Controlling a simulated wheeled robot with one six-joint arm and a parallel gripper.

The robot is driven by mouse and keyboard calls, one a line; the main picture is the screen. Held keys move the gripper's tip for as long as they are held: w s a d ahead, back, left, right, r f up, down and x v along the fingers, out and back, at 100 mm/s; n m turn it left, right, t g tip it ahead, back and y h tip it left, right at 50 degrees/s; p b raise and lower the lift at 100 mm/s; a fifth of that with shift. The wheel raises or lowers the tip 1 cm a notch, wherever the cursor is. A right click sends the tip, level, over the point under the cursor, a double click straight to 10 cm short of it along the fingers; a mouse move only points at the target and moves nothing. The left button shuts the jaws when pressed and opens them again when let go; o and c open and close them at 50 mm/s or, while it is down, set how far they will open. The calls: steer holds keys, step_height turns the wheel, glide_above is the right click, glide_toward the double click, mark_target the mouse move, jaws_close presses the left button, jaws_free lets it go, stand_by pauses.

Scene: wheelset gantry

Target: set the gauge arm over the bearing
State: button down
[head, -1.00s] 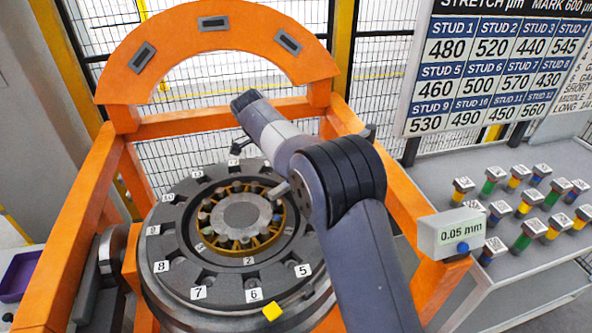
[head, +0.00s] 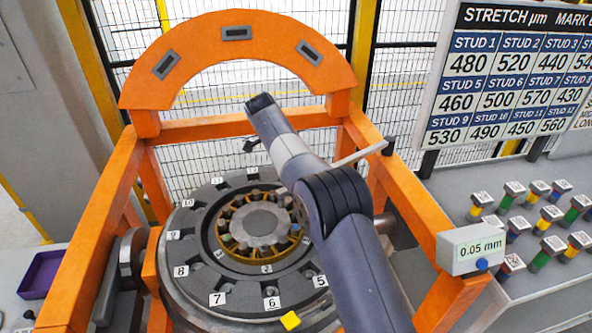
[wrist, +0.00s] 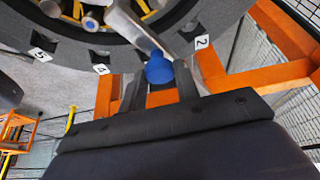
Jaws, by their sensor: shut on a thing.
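The bearing (head: 262,222), with a grey hub and a golden cage, sits inside a dark ring (head: 217,283) with numbered slots. The gauge arm (head: 356,156) is a pale bar that runs from a dark post at the right of the orange frame and goes behind my arm. In the wrist view the bar (wrist: 137,28) ends in a blue knob (wrist: 158,68). My gripper (wrist: 158,73) is shut on this knob, one dark finger on each side, by the ring near labels 2 and 3. My arm hides the gripper in the head view.
An orange gantry frame (head: 112,230) with an arch surrounds the ring. A yellow block (head: 290,320) is at the ring's front. Colour-banded studs stand on the right table; a stretch chart (head: 510,60) is behind.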

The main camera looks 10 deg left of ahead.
steer(key=c, duration=1.1)
jaws_free()
steer(key=shift+o, duration=0.2)
steer(key=shift+d, duration=0.1)
